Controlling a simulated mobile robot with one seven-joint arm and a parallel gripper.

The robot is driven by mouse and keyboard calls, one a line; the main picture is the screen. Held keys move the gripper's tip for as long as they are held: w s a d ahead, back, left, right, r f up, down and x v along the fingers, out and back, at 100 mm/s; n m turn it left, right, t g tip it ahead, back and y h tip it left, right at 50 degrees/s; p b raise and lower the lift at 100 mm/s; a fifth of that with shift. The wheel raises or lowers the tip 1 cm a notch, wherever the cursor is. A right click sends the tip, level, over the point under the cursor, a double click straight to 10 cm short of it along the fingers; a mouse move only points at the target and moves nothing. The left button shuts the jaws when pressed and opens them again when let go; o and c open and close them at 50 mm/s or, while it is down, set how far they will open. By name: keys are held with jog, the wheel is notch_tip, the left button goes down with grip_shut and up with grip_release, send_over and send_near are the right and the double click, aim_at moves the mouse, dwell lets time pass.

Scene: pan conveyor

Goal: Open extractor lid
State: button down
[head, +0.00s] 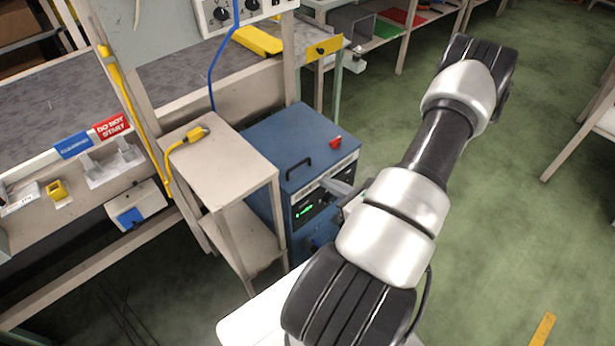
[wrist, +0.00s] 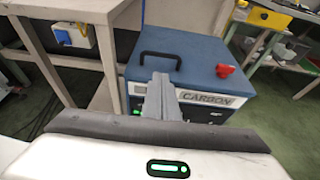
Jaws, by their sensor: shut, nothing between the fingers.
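The extractor is a blue box (head: 270,143) on the floor beside a beige side table. Its flat blue lid (head: 315,140) is down, with a black handle (head: 298,168) near the front edge and a red knob (head: 335,142) at the right. The wrist view also shows the lid (wrist: 195,60), the handle (wrist: 160,56) and the red knob (wrist: 225,70). My gripper (wrist: 160,80) is shut and empty, in front of the extractor's front face and short of the handle. In the head view my arm hides part of the extractor's front right side.
A beige side table (head: 208,150) with a yellow connector (head: 195,134) stands close on the extractor's left.

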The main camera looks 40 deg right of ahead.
aim_at(307, 179)
jog(key=b+x, duration=0.1)
jog(key=x, duration=0.9)
jog(key=shift+s, duration=0.1)
jog(key=shift+d, duration=0.1)
jog(key=shift+r, duration=0.1)
